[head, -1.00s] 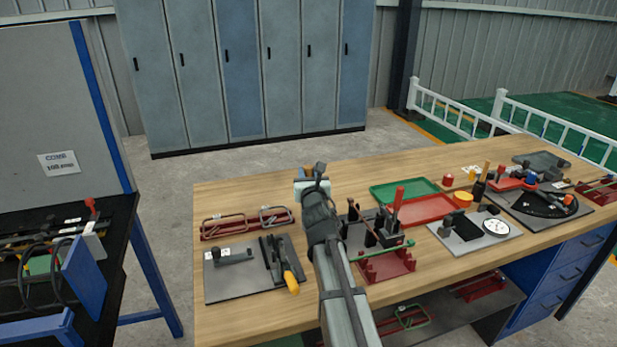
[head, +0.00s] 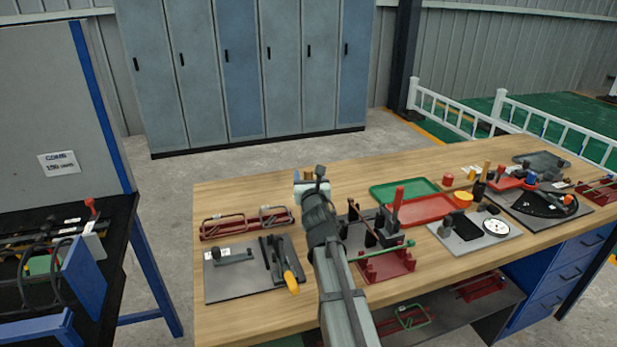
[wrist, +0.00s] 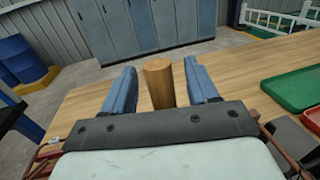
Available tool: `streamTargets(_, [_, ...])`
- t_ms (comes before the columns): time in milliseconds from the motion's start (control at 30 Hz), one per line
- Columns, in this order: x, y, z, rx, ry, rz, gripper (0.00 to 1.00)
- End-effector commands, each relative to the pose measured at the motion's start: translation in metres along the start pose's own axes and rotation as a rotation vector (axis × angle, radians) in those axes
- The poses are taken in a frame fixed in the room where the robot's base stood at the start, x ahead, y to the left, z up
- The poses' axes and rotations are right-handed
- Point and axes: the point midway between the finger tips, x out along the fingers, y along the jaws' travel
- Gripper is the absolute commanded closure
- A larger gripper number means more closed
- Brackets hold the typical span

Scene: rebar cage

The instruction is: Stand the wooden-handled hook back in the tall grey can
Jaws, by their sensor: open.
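My gripper (wrist: 160,70) is open, with one blue finger on each side of an upright round wooden handle (wrist: 159,84). The handle stands between the fingers, and gaps show on both sides of it. I take it to be the handle of the wooden-handled hook; its metal part is hidden behind the gripper body. In the head view my gripper (head: 306,180) is at the far middle of the bench, largely covered by its own wrist. I cannot make out the tall grey can in either view.
The wooden bench (head: 240,190) has bare room at its back left. Right of my arm are a green tray (head: 400,189), a red tray (head: 420,210) and a red fixture (head: 385,265). A dark plate (head: 225,285) with a yellow-handled tool (head: 291,282) lies front left.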

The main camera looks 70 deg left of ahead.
Motion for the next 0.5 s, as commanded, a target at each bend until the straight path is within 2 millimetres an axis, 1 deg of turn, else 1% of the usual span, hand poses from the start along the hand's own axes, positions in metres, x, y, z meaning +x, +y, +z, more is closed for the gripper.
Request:
streamTargets(100, [0.0, 0.0, -0.004, 0.0, 0.001, 0.0, 0.42])
streamTargets(167, [-0.009, 0.0, -0.003, 0.001, 0.0, 0.001, 0.42])
streamTargets(367, [-0.042, 0.002, -0.002, 0.001, 0.001, 0.002, 0.42])
streamTargets(500, [-0.07, 0.004, 0.0, 0.0, 0.0, 0.002, 0.42])
